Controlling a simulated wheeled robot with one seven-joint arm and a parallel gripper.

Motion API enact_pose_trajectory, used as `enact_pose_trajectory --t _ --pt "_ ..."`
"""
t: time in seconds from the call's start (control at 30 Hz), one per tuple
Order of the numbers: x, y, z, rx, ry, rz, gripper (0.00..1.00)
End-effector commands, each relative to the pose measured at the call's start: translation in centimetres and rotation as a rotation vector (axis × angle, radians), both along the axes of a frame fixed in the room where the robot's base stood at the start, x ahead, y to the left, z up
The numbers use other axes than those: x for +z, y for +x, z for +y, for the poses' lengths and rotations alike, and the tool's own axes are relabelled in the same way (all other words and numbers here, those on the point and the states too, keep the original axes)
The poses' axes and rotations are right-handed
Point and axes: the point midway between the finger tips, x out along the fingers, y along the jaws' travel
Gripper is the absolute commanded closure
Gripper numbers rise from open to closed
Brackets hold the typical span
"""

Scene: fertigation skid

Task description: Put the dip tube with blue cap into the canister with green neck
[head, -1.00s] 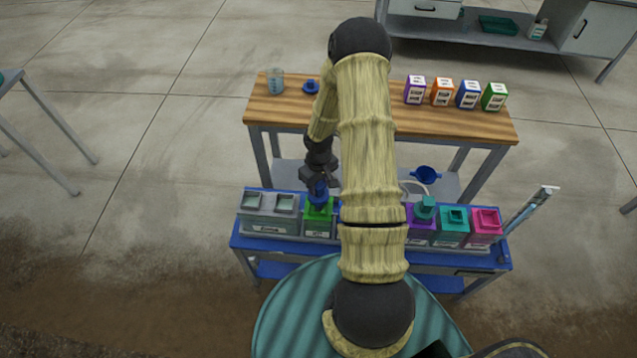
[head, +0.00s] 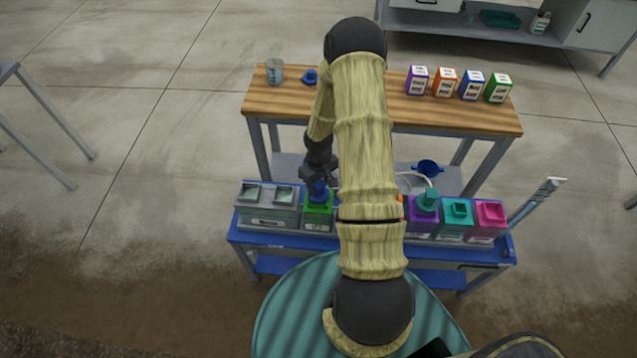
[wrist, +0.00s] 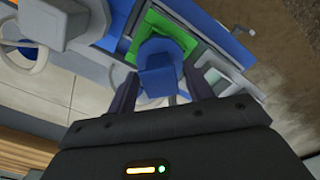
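The blue cap (head: 318,191) of the dip tube sits over the green neck of a canister (head: 317,211) on the blue bench. In the wrist view the cap (wrist: 157,72) stands within the green neck (wrist: 180,42). The tube below the cap is hidden, apparently inside the canister. My gripper (head: 319,178) is just above the cap. In the wrist view its two fingers (wrist: 160,92) are spread on either side of the cap, with narrow gaps; it looks open.
Grey twin containers (head: 267,205) stand to the left. To the right are a purple canister (head: 421,215) with a teal cap, a teal one (head: 457,215) and a pink one (head: 488,217). A tilted clear tube (head: 534,203) is at the right end. Behind is a wooden table (head: 285,102).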

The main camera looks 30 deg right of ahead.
Motion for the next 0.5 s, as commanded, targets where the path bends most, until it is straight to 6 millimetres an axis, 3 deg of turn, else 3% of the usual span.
enact_pose_trajectory --t 0.33,0.5 --pt "0.1 0.0 0.0 0.000 0.000 0.000 0.41" --pt "1.2 0.0 -0.1 -0.001 -0.001 -0.001 0.41"
